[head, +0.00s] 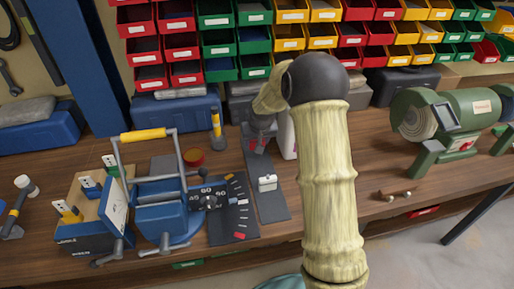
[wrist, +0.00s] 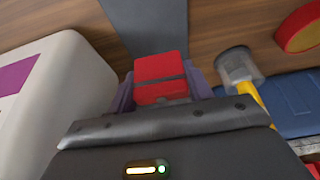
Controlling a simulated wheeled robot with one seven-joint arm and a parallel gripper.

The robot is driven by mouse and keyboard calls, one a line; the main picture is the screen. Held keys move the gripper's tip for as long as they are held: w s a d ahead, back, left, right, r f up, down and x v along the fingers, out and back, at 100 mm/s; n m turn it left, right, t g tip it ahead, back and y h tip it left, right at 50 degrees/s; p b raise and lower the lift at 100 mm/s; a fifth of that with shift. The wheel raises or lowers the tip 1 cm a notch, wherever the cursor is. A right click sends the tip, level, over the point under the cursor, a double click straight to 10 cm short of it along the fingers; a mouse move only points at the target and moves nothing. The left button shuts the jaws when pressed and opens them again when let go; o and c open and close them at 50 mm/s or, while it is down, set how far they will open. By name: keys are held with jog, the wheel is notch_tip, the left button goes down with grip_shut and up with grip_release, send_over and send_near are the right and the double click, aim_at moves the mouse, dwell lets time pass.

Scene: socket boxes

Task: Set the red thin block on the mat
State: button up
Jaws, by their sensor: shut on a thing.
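My gripper (head: 259,140) is over the back of the workbench, partly hidden by my own arm in the head view. In the wrist view its purple fingers (wrist: 161,88) are shut on a red block (wrist: 159,68) with a dark line across it. A little red also shows at the fingers in the head view. A long dark grey mat (head: 271,207) runs from below the gripper towards the bench front. Its grey surface shows past the block in the wrist view (wrist: 150,25). I cannot tell the block's height above it.
A small silvery item (head: 267,183) lies on the mat. A white container (wrist: 50,95) stands close left of the gripper in the wrist view. A yellow-handled tool (wrist: 240,75) and a red round tub (wrist: 302,28) are at right. A blue machine (head: 160,215) stands left of the mat.

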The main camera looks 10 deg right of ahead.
jog(key=shift+f, duration=1.75)
jog(key=shift+f, duration=0.1)
jog(key=o, duration=1.1)
jog(key=v, duration=1.2)
